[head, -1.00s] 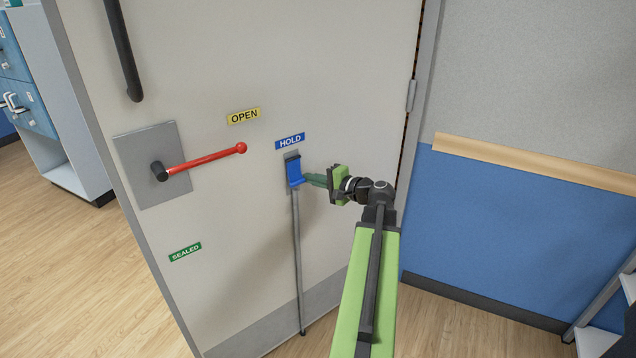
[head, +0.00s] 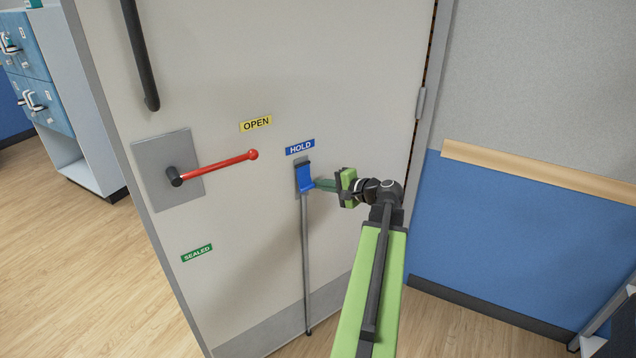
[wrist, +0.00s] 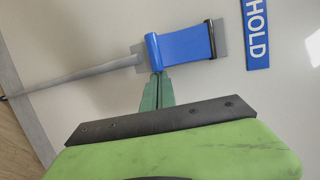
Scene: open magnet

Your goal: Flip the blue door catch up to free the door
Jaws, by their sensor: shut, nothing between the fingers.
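The blue door catch (head: 304,178) sits on a grey plate on the door, below the blue HOLD label (head: 300,147). Its black edge is at the top and its rolled lip at the bottom, where a thin grey rod (head: 306,260) runs down to the floor. My gripper (head: 319,185) is shut and empty, with its green fingers at the catch's lower right side. In the wrist view the fingertips (wrist: 158,77) reach the rolled lip of the catch (wrist: 185,44); I cannot tell whether they touch it. The door (head: 250,220) looks shut on its hinge side.
A red lever handle (head: 215,164) on a grey plate is left of the catch, beneath a yellow OPEN label (head: 255,124). A black pull bar (head: 140,55) is above it. A blue and grey wall (head: 520,220) is to the right. Wooden floor lies open at left.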

